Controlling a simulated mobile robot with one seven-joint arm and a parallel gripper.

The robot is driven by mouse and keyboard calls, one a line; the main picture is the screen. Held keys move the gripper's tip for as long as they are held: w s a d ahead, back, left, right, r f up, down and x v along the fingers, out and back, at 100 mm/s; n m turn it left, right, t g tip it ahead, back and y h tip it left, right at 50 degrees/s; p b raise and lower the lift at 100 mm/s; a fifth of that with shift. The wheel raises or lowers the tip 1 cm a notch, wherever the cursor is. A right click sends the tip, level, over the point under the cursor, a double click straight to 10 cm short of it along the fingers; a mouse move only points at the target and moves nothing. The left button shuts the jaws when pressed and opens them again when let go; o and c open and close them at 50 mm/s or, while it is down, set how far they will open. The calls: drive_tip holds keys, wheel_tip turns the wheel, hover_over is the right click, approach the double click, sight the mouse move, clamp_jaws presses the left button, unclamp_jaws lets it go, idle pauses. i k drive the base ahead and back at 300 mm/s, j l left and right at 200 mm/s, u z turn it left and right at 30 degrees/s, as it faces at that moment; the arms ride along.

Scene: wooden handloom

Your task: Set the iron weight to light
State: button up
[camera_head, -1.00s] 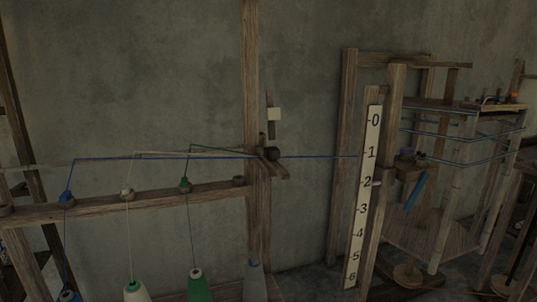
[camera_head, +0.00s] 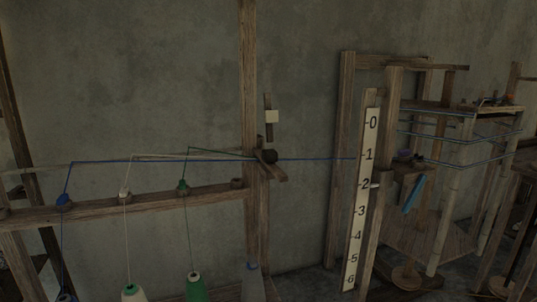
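A dark round weight (camera_head: 270,157), which looks like the iron weight, sits at a small wooden arm (camera_head: 272,171) on the upright post (camera_head: 251,120). A blue thread (camera_head: 315,158) runs to the right from beside it. I cannot tell any light or heavy marking near it. My gripper is not in view.
A wooden rail (camera_head: 120,205) with thread guides and several cones, including a green one (camera_head: 194,288), stands at the left. A numbered scale board (camera_head: 361,205) and a wooden reel frame (camera_head: 440,205) stand at the right. Bare wall shows between post and scale.

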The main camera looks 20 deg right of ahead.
sight(268, 156)
drive_tip(key=i+l+z, duration=0.25)
drive_tip(key=i, duration=0.65)
drive_tip(key=j, duration=0.1)
